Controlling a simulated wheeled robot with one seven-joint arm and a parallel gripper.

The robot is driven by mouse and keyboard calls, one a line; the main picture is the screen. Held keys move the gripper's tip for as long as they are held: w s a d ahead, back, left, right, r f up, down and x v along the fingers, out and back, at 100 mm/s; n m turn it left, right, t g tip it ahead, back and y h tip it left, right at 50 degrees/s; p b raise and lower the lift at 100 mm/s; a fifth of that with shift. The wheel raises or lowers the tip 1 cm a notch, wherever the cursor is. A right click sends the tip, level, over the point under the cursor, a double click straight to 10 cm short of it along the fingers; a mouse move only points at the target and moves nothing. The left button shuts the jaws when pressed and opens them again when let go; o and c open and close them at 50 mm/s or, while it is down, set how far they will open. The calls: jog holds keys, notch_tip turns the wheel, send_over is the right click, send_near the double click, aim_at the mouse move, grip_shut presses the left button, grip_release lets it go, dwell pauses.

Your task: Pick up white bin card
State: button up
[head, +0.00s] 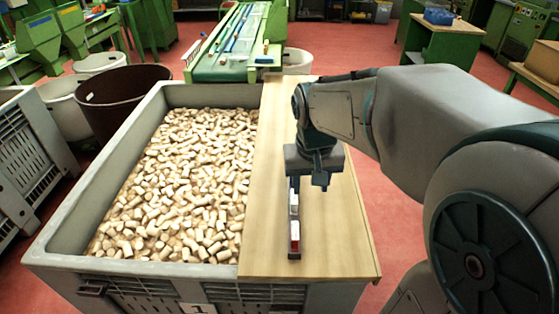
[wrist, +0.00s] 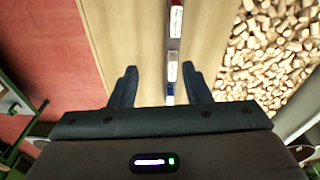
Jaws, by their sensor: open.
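A narrow holder with small cards in a row stands on the wooden board (head: 340,240). In the wrist view the white bin card (wrist: 172,71) is in the middle of the row, with a red card (wrist: 176,20) on one side and a blue card (wrist: 170,90) on the other. The red card also shows at the near end of the row in the head view (head: 295,232). My gripper (wrist: 158,84) points down above the row, open and empty. Its two fingers lie on either side of the row, apart from the cards. In the head view it partly hides the far end.
The board lies across the right side of a large grey bin (head: 60,240) full of cork stoppers (head: 185,190). A dark brown tub (head: 120,95) and a green conveyor (head: 230,45) stand behind. The board is bare around the row.

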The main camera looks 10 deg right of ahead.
jog(key=m+g, duration=0.1)
jog(key=g, duration=0.1)
send_over(294, 196)
notch_tip(294, 196, down, 4)
jog(key=shift+y, duration=0.3)
notch_tip(294, 196, down, 8)
jog(key=shift+w+d+b, duration=0.1)
jog(key=shift+w+b, duration=0.05)
jog(key=shift+b, duration=0.3)
jog(key=shift+s+f, duration=0.2)
jog(key=shift+f, duration=2.8)
jog(key=shift+c, duration=0.3)
grip_shut()
